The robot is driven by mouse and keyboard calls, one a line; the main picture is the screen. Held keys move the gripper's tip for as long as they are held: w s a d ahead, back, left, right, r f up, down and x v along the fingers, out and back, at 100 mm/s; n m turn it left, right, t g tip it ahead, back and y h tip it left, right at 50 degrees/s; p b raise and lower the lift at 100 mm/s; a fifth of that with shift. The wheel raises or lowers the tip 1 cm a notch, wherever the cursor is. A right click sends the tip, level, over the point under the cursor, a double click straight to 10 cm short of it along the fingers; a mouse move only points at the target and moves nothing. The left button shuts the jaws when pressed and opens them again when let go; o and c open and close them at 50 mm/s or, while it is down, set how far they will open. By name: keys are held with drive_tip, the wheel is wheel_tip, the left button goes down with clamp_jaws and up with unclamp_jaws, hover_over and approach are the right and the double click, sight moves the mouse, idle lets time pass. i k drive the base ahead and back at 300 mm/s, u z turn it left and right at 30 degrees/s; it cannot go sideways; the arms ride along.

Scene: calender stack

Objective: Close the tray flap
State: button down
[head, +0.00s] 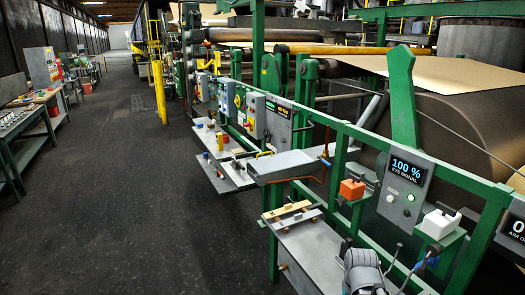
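A long grey metal tray-like box (292,164) sticks out from the green rail into the aisle, near the middle of the head view. I cannot tell for sure which panel is its flap or how far it stands open. A small yellow handle-like piece (264,154) shows at its far left edge. A grey rounded mechanism (365,270) at the bottom edge looks like the end of my arm, with my gripper. It is in front of and below the box, apart from it. Its fingers cannot be made out clearly, and nothing is seen held.
A grey shelf (318,250) with wooden and grey bars (292,210) lies below the box. An orange block (352,189) and a white block (440,222) sit on green brackets. A display panel (406,185) reads 100 %. The dark aisle floor (130,210) on the left is clear.

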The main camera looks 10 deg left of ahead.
sight(281, 158)
drive_tip(key=u, duration=0.2)
drive_tip(key=i, duration=1.2)
drive_tip(key=z, duration=0.15)
